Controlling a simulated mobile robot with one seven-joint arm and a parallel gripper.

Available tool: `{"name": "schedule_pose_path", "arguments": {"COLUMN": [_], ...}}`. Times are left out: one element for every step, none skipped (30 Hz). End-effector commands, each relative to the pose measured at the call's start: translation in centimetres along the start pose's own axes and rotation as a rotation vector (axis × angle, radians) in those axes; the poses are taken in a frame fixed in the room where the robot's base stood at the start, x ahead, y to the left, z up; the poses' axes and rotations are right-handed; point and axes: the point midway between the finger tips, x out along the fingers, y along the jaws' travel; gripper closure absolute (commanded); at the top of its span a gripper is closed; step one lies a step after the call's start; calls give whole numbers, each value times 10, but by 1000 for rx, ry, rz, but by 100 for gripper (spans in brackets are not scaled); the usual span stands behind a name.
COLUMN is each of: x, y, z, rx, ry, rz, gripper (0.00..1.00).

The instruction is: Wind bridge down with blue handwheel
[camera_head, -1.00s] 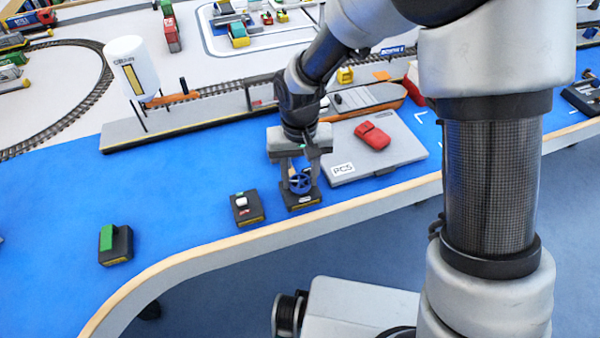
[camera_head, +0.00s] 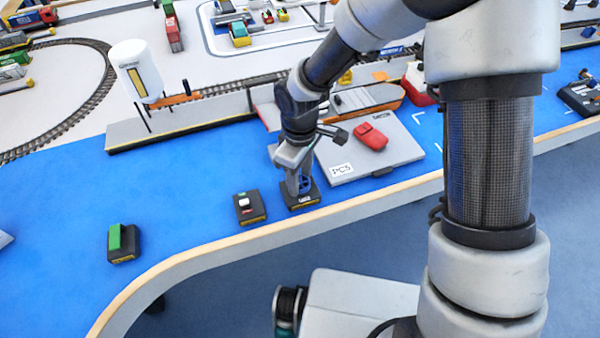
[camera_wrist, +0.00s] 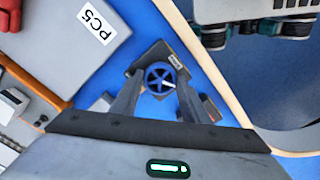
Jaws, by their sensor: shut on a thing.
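The blue handwheel (camera_head: 305,183) sits on a small dark box (camera_head: 302,201) near the table's front edge. In the wrist view the wheel (camera_wrist: 160,77) lies between my two fingers, with its spokes and hub showing. My gripper (camera_head: 299,187) points down at the wheel and is shut on it; its fingertips (camera_wrist: 160,84) are on opposite sides of the rim. In the head view the fingers hide part of the wheel. I cannot clearly make out which part is the bridge.
A grey PC5 plate (camera_head: 402,150) with a red block (camera_head: 371,137) lies to the right.

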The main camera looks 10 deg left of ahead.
Motion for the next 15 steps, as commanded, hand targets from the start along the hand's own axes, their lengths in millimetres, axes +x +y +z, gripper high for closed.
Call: {"name": "schedule_pose_path", "arguments": {"x": [-3,-3,-3,-3,-3,-3,-3,-3,-3,-3,-3,-3,-3,-3,-3], "y": [0,0,0,0,0,0,0,0,0,0,0,0,0,0,0], "z": [0,0,0,0,0,0,0,0,0,0,0,0,0,0,0], "rx": [-41,-70,-108,-137,-166,-204,-232,-261,-299,-326,-355,-394,-422,-450,-488], "ry": [2,1,1,1,1,1,1,1,1,1,2,2,2,2,2], "rz": [0,0,0,-1,-1,0,-1,0,0,0,-1,0,0,0,0], "gripper": [81,81,81,81,81,81,81,81,81,81,81,81,81,81,81]}}
